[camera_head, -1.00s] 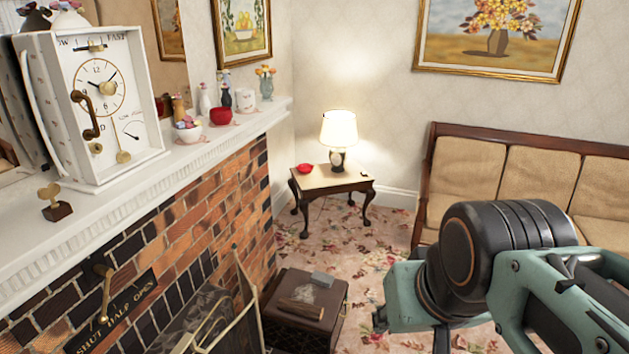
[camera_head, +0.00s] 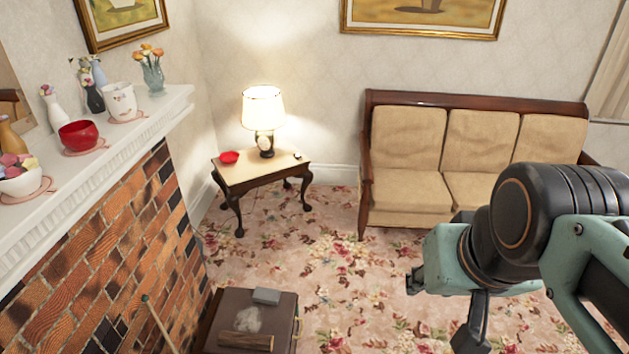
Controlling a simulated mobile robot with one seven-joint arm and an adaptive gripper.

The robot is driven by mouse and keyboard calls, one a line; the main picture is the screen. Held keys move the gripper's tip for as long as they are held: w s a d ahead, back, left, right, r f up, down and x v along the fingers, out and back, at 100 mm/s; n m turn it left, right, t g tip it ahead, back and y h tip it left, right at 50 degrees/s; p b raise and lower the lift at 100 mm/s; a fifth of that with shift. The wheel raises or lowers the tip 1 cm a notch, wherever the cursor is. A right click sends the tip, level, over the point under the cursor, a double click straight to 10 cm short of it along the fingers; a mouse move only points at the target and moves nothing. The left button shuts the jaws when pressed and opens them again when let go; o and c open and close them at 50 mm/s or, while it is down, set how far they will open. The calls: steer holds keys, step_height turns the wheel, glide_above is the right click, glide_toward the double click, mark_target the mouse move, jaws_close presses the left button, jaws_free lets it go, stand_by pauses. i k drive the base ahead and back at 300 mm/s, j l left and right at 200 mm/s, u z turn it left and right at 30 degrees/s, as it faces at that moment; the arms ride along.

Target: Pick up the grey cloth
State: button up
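A small grey folded-looking piece (camera_head: 266,296) lies on top of a dark brown box (camera_head: 283,326) on the floor at the lower middle. A pale grey-white patch (camera_head: 248,320) is on the same lid. I cannot tell for certain which of the two is the grey cloth. My gripper (camera_head: 445,308) is at the lower right, to the right of the box and apart from it. Dark finger parts show below its teal body. The tips are partly hidden or cut off, so its opening is unclear.
A brick fireplace with a white mantel (camera_head: 110,165) bearing vases and bowls is at left. A small table (camera_head: 285,172) with a lit lamp (camera_head: 263,108) stands in the corner. A beige sofa (camera_head: 408,188) is at the back. The flowered carpet (camera_head: 335,275) between is clear.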

mark_target(261, 294)
steer(key=i+l+u, duration=0.2)
steer(key=i, duration=0.3)
steer(key=i+l+u, duration=0.2)
steer(key=i, duration=0.3)
steer(key=i+j, duration=0.05)
steer(key=j, duration=0.05)
